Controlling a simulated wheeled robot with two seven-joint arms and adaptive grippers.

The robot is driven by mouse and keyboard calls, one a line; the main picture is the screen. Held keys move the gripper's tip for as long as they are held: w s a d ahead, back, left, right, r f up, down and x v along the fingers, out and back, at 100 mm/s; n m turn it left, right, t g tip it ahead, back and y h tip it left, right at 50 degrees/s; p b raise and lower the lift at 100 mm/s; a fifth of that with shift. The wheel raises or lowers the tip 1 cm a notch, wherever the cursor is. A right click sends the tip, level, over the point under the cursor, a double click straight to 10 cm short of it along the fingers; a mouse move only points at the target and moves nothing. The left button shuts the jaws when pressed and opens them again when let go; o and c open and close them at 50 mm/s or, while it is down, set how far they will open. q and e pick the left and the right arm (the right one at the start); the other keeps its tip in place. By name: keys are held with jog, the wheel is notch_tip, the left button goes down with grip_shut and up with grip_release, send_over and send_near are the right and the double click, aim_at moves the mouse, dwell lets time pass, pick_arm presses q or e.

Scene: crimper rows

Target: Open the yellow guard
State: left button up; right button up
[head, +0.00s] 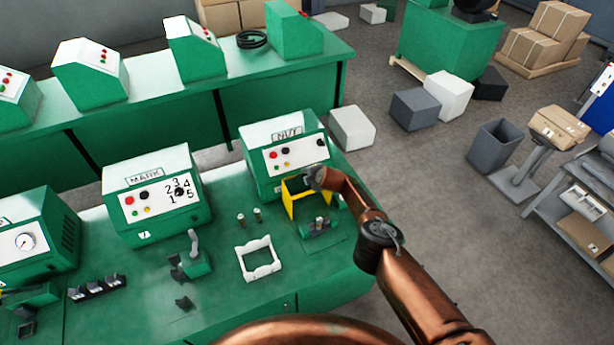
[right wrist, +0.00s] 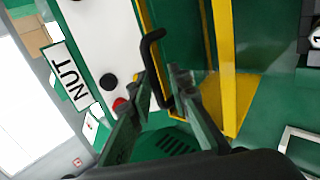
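The yellow guard (head: 291,203) stands at the front of the green NUT machine (head: 262,136), partly hidden by my right gripper (head: 312,180). In the right wrist view, the guard's yellow upright and foot (right wrist: 222,70) are to the right of the fingers. A bent black handle (right wrist: 150,50) reaches down between the fingertips of my right gripper (right wrist: 163,88). The fingers look apart, with the handle between them; a firm grip is not visible. The guard looks closed in front of the machine, though its exact angle is hard to tell. My left gripper is out of view.
The MARK machine (head: 150,160) stands to the left on the same green bench (head: 230,300). A white frame (head: 258,259), a small lever fixture (head: 194,262) and two small pegs stand on the bench. A fixture with dark parts (head: 318,228) sits close beside the guard.

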jog(key=shift+s+f, duration=0.2)
jog(key=shift+r, duration=0.15)
jog(key=shift+w+r, duration=0.15)
jog(key=shift+r, duration=0.4)
jog(key=shift+s+d+f, duration=0.1)
jog(key=shift+s+d, duration=0.2)
jog(key=shift+s, duration=0.35)
jog(key=shift+s+r, duration=0.1)
jog(key=shift+r, duration=0.35)
jog(key=shift+s+d+r, duration=0.2)
jog(key=shift+s, duration=0.4)
jog(key=s+d, duration=0.4)
jog(key=s, duration=0.6)
jog(key=shift+s+d, duration=0.15)
jog(key=shift+d, duration=0.2)
jog(key=shift+c, duration=0.3)
